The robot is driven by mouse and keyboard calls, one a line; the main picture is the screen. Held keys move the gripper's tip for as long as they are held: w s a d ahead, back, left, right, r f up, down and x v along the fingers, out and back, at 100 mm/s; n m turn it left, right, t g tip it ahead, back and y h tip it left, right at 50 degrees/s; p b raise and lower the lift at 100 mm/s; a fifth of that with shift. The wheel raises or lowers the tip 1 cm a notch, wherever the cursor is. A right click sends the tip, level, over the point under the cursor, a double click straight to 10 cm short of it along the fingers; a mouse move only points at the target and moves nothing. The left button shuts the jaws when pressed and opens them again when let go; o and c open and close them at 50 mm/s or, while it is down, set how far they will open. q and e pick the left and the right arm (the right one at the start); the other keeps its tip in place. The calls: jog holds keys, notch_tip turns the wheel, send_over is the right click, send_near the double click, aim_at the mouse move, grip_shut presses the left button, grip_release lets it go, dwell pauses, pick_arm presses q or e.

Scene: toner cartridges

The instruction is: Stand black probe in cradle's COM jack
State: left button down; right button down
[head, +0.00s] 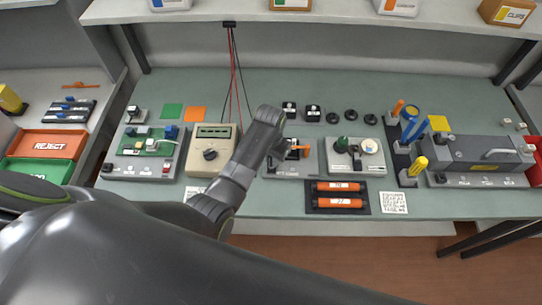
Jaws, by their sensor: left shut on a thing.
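My left gripper (281,150) reaches over the left side of a grey cradle (290,171) in the middle of the bench. It is shut, and my arm mostly hides the fingers and what they hold. A thin black lead (242,76) hangs from a bracket and runs down behind my left arm toward the gripper. The black probe itself is too hidden to make out. The COM jack cannot be made out. An orange piece (300,147) lies across the cradle beside the gripper. My right gripper is not in view.
Two orange toner cartridges (340,186) lie on a dark tray in front. A grey fixture with knobs (358,166) stands right of the cradle. Black caps (312,111) stand behind it. A shelf (340,15) overhangs the back.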

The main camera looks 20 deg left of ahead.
pick_arm(q)
jog(key=shift+f, duration=0.1)
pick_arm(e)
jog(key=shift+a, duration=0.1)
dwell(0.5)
pick_arm(q)
jog(key=c, duration=1.2)
grip_release()
